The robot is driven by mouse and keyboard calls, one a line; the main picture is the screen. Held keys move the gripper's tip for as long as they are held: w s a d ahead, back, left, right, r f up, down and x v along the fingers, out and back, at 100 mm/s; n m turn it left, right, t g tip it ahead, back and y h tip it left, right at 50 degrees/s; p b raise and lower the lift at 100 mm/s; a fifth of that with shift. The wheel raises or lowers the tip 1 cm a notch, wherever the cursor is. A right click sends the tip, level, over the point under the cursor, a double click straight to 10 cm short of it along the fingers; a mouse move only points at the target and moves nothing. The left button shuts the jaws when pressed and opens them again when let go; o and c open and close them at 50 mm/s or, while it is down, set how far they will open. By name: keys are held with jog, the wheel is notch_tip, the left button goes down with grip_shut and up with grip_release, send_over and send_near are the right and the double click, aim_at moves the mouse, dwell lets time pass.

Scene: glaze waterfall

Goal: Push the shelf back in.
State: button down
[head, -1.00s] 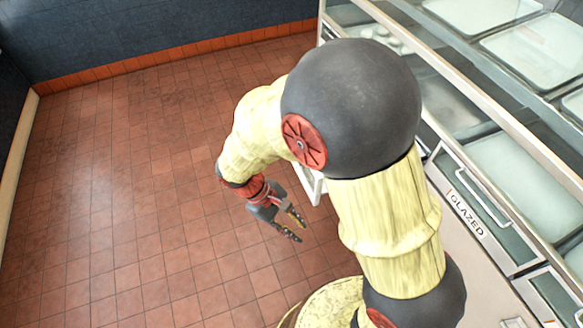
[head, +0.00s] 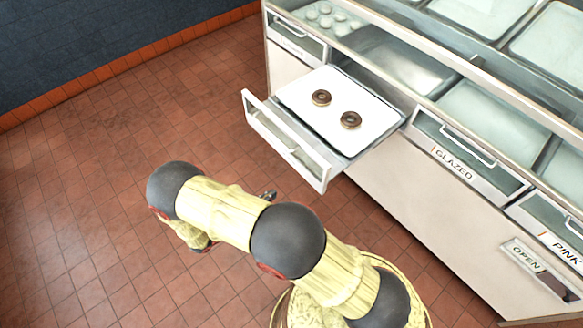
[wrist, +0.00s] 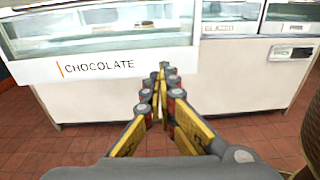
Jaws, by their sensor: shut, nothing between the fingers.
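The pulled-out shelf (head: 287,147) sticks out of the display case in the head view, with two chocolate doughnuts (head: 321,97) (head: 350,120) lying apart on its white tray (head: 312,118). Its framed glass front faces my arm. In the wrist view its front panel, labelled CHOCOLATE (wrist: 100,67), fills the upper left. My gripper (wrist: 163,70) is shut and empty, its fingertips pointing forward over the panel's lower right part. I cannot tell whether they touch it. In the head view only a small part of my gripper (head: 268,196) shows, short of the shelf front; my arm hides the rest.
The shelves labelled GLAZED (head: 470,155) and PINK (head: 555,236) sit flush in the case to the right. An OPEN sign (head: 527,258) is on the case's lower front. Tiled floor (head: 90,190) lies clear to the left.

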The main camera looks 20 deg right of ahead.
jog(key=w+r, duration=0.1)
jog(key=b, duration=0.2)
send_near(305, 164)
jog(key=shift+t+h, duration=0.3)
jog(key=shift+t, duration=0.1)
jog(key=x, duration=0.4)
jog(key=f+x, duration=0.1)
jog(key=x, duration=0.1)
jog(key=shift+s, duration=0.1)
jog(key=shift+d, duration=0.45)
